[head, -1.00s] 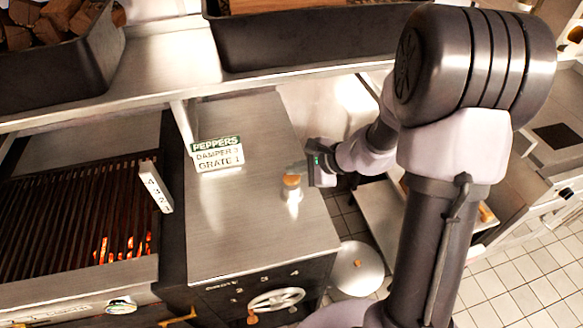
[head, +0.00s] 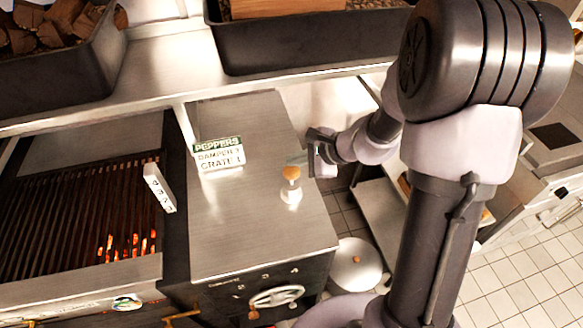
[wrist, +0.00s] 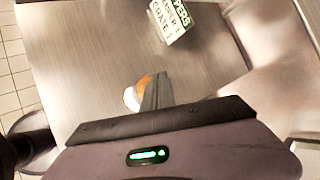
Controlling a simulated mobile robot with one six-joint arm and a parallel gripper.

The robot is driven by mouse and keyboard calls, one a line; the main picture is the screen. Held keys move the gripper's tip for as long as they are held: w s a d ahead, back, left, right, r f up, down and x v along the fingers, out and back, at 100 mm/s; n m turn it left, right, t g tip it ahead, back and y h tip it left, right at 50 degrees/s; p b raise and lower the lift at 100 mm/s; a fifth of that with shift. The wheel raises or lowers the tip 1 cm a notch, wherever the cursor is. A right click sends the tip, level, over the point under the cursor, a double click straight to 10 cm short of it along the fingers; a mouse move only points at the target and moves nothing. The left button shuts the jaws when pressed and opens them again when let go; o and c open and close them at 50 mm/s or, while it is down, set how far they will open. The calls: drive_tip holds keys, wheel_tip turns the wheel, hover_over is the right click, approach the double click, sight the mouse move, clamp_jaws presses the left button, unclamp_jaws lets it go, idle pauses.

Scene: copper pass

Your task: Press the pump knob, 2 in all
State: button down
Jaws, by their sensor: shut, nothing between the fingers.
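The pump knob (head: 291,172) is a rounded orange-brown knob above a short white body (head: 291,193) on the steel counter top. It stands clear above the body in the head view. My gripper (head: 297,161) is shut and empty, with its fingertips close above and slightly right of the knob. In the wrist view the shut fingers (wrist: 157,91) partly cover the knob (wrist: 144,82), and the white body (wrist: 131,98) shows to their left. I cannot tell whether the fingertips touch the knob.
A sign reading PEPPERS, DAMPER, GRATE (head: 218,153) stands on the counter, left of the pump. A grill with glowing embers (head: 85,215) lies at the left. A handwheel (head: 277,297) is on the counter's front. Dark trays (head: 300,50) sit on the shelf behind.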

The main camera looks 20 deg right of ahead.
sight(295, 171)
drive_tip(key=shift+r+p, duration=1.85)
drive_tip(key=shift+r, duration=0.75)
drive_tip(key=shift+f, duration=0.1)
idle(0.4)
